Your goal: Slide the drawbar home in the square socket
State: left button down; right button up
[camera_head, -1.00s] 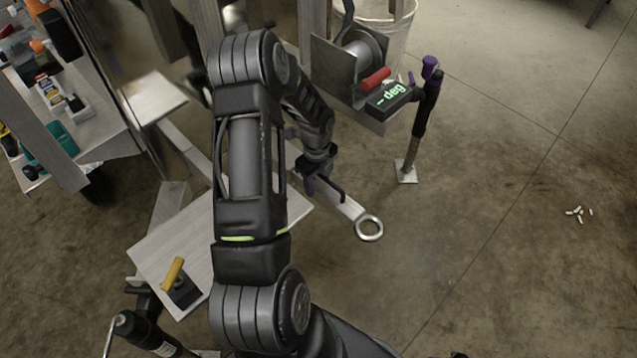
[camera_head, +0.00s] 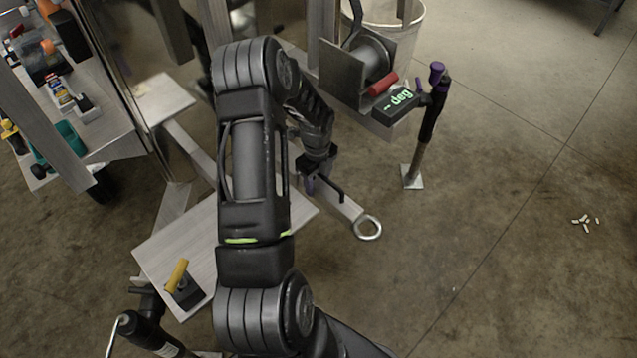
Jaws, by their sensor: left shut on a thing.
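The drawbar (camera_head: 344,206) is a flat pale metal bar with a ring eye (camera_head: 367,228) at its near right end. It slants up and left toward the trailer frame. My left gripper (camera_head: 322,186) is shut on the bar, a short way behind the ring. My own left arm covers the bar's far end, and I cannot make out the square socket or how deep the bar sits in it. My right gripper does not show.
A winch (camera_head: 362,62) with a red handle and a "-- deg" display (camera_head: 398,102) stands above right. A jack post (camera_head: 428,125) with a foot plate is right of it. A yellow-handled clamp (camera_head: 178,276) sits on a metal plate (camera_head: 180,240). Floor at right is mostly clear.

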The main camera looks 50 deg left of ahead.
pick_arm(q)
jog(key=shift+a+r, duration=0.1)
jog(key=shift+a, duration=0.65)
jog(key=c, duration=1)
grip_release()
jog(key=o, duration=0.4)
jog(key=shift+c, duration=0.2)
jog(key=shift+s+d, duration=0.1)
jog(key=shift+r+p, duration=0.65)
jog(key=shift+r, duration=3.2)
